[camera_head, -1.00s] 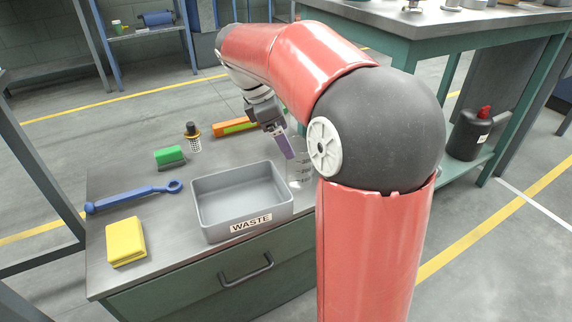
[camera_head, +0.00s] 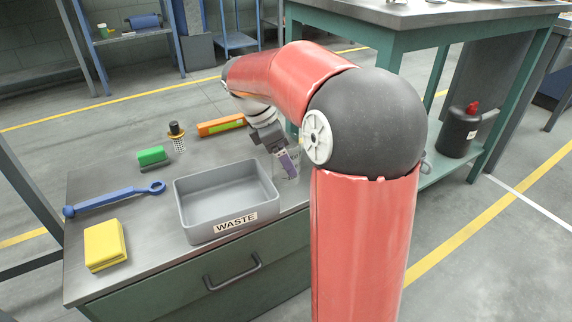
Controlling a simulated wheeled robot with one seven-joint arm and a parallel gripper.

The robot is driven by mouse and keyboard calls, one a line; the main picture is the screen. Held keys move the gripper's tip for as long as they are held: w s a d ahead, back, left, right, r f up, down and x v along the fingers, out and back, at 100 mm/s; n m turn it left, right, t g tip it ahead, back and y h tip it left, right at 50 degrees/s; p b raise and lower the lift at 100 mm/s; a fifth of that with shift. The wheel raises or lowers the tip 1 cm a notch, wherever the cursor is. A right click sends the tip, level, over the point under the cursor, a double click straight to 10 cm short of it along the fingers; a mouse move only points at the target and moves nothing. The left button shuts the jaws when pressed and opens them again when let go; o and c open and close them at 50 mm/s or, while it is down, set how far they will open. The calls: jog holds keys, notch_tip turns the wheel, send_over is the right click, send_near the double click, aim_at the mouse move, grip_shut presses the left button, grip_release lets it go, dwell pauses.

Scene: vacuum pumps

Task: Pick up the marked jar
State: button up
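A clear jar with graduation marks (camera_head: 293,176) stands at the right edge of the grey bench top, beside my red arm, which hides part of it. My gripper (camera_head: 289,168) points down at the jar, its purple finger overlapping the jar's outline in the picture. I cannot tell whether the finger is inside, in front of or touching the jar. Only one finger shows clearly, so the gap between the fingers is hidden.
A grey tray labelled WASTE (camera_head: 236,222) stands left of the jar. A black bottle (camera_head: 459,131) stands on a shelf at right.

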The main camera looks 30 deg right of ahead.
jog(key=c, duration=1)
jog(key=shift+r, duration=0.2)
